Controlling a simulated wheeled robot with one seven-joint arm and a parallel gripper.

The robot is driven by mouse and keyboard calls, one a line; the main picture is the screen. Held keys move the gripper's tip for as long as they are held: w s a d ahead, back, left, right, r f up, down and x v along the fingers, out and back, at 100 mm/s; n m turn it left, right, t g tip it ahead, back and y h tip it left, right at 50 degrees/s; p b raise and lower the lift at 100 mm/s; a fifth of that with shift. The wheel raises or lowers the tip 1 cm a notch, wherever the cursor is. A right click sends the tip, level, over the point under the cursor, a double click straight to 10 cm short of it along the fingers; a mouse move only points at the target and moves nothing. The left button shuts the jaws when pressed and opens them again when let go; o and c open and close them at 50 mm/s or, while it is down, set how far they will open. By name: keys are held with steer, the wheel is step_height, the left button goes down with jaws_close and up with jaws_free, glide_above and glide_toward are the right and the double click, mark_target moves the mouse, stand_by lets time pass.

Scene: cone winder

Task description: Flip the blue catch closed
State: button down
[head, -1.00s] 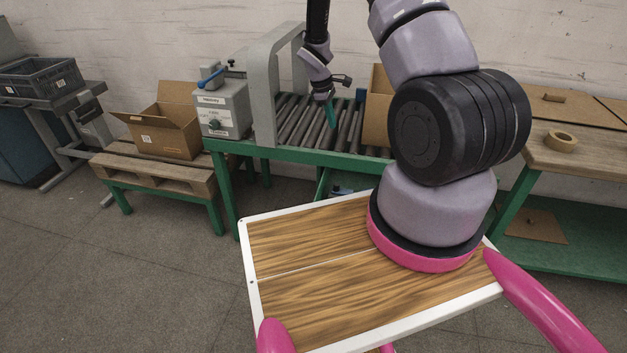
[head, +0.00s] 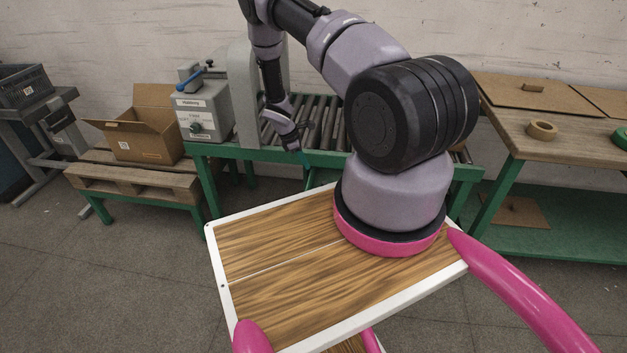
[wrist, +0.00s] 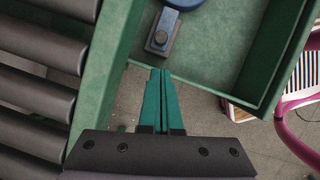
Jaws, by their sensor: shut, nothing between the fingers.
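A blue lever (head: 190,78) sits on top of the grey machine box at the left end of the roller table in the head view. I cannot tell which blue part is the catch. My gripper (head: 306,166) is at the front edge of the roller table, right of the machine box. Its green fingers (wrist: 160,74) are together and empty, apart from the blue part in the wrist view.
The roller conveyor (head: 318,115) stands behind my gripper, and its dark rollers (wrist: 35,80) fill the left of the wrist view. The drawer's green wall (wrist: 275,60) is on the right there. An open cardboard box (head: 150,145) stands on a pallet bench at left.

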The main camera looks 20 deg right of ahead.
steer(key=x, duration=1)
steer(key=shift+s+d, duration=0.75)
steer(key=shift+d, duration=0.3)
steer(key=shift+s+d, duration=0.7)
steer(key=shift+d, duration=0.35)
steer(key=v, duration=1)
